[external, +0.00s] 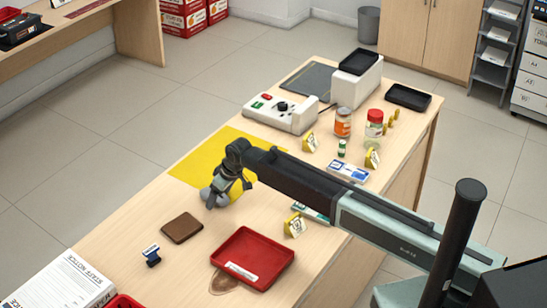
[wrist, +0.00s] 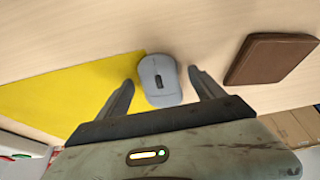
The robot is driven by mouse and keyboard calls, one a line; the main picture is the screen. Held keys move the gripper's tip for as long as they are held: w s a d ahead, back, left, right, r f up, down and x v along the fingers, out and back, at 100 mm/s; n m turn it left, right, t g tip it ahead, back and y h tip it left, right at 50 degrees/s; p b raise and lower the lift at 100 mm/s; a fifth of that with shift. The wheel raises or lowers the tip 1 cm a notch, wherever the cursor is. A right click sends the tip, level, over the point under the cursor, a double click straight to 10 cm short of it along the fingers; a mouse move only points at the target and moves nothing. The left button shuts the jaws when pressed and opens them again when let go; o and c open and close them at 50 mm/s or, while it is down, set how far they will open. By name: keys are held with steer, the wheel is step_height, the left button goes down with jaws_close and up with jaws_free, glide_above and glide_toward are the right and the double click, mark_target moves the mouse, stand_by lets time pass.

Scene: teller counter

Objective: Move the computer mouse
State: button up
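The computer mouse (wrist: 158,80) is grey with a dark scroll wheel. In the wrist view it lies between the two spread fingers of my gripper (wrist: 158,86), with a gap on each side. It sits on the wooden counter, partly against the edge of the yellow mat (wrist: 60,95). In the external view my gripper (external: 222,190) is low over the counter at the near edge of the mat. My gripper is open.
A brown wallet (external: 182,228) lies beside the mouse, also in the wrist view (wrist: 268,60). A red tray (external: 268,248) and a small blue stamp (external: 151,254) are nearer. Jars (external: 343,122), a white device (external: 280,112) and yellow signs (external: 295,225) stand around. Bare counter lies left of the wallet.

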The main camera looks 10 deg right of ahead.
steer(key=shift+r, duration=0.1)
steer(key=p+v, duration=0.7)
steer(key=v, duration=0.1)
